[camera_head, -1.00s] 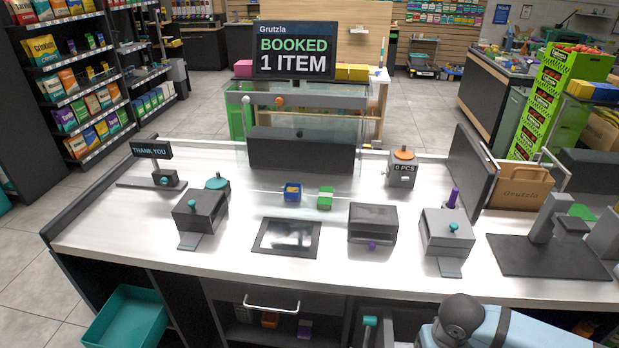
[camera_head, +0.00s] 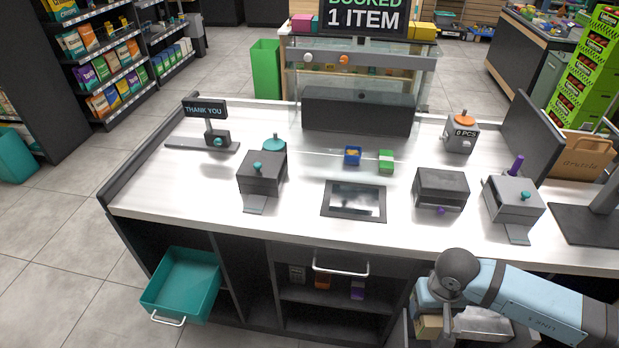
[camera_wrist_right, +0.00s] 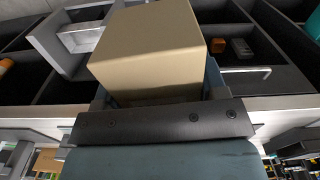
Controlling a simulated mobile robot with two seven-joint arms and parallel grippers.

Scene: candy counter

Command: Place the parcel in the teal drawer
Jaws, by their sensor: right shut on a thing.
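The parcel (camera_head: 431,327) is a plain tan box near the bottom right of the head view. It fills the upper middle of the right wrist view (camera_wrist_right: 150,50). My right gripper (camera_head: 428,300) is shut on it, low in front of the counter. The fingers are largely hidden. The teal drawer (camera_head: 184,318) is pulled out at the counter's lower left, open at the top, and looks empty. The parcel is well to the right of the drawer and apart from it. My left gripper is not in view.
The white countertop (camera_head: 290,220) carries dark boxes, a flat screen (camera_head: 354,201) and small blue and green items. Under it are open shelves with small boxes and a white-handled front (camera_head: 340,268). The floor left of the drawer is clear.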

